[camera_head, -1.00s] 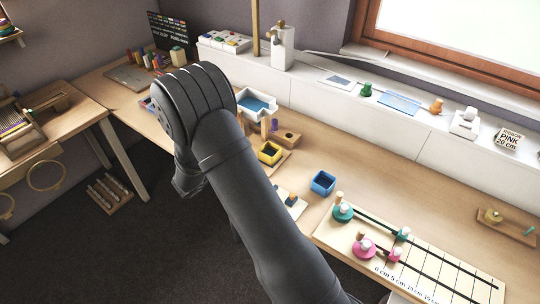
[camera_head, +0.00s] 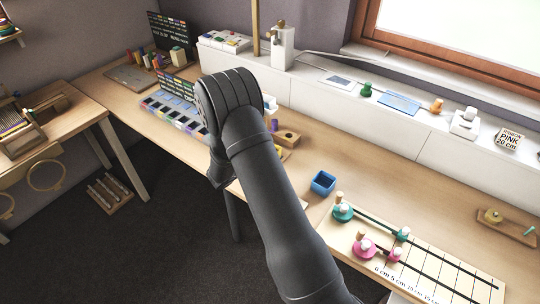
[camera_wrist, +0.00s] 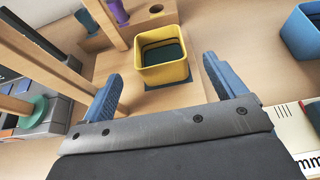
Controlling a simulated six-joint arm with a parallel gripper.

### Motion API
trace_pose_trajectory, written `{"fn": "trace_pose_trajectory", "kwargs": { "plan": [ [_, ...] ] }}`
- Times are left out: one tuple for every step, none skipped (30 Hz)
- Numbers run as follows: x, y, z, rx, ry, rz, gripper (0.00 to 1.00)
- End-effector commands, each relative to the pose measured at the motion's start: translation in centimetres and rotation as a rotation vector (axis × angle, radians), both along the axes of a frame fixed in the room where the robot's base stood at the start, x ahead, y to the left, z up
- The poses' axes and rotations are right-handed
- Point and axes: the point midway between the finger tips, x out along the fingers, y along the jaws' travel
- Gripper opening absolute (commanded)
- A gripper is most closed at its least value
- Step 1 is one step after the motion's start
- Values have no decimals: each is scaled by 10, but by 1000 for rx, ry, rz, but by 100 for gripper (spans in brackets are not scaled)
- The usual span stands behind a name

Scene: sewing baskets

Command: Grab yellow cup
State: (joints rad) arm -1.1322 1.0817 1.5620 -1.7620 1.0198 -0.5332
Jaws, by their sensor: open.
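The yellow cup (camera_wrist: 162,71) is a square, open-topped container with a dark inside. In the wrist view it stands upright on a wooden board, ahead of and between my gripper's fingers. My gripper (camera_wrist: 160,88) is open, with one blue finger on each side and nothing held. The fingers look apart from the cup. In the head view my arm hides the gripper and most or all of the cup.
A blue cup (camera_head: 322,182) stands to the right on the bench; it also shows in the wrist view (camera_wrist: 302,36). Wooden posts (camera_wrist: 100,22) and a purple peg (camera_wrist: 118,12) stand close on the left. A board with teal and pink spools (camera_head: 365,245) lies right of my arm.

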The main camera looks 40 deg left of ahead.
Motion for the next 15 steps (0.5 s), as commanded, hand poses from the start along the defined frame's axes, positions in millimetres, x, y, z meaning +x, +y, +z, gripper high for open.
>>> {"fn": "trace_pose_trajectory", "kwargs": {
  "plan": [
    [7, -1, -3, 0, 0, -2, 89],
    [10, 0, -4, 0, 0, -2, 89],
    [12, 0, -5, 1, 0, -1, 89],
    [14, 0, -6, 0, 0, -1, 89],
    [15, 0, -7, 0, 0, 0, 89],
    [17, 0, -7, 0, 1, 0, 89],
    [19, 0, -8, 0, 1, 0, 89],
    [21, 0, -9, 0, 1, -1, 89],
    [26, 0, -11, 1, 0, -1, 89],
    [30, 0, -12, 1, 0, -3, 89],
    [34, -1, -14, 1, 0, -3, 89],
    [41, -1, -17, -1, 0, -4, 89],
    [46, -1, -19, 0, 0, -3, 89],
    [50, -1, -21, 1, 0, -3, 89],
    [55, -1, -23, 0, 0, -2, 89]
  ]
}}
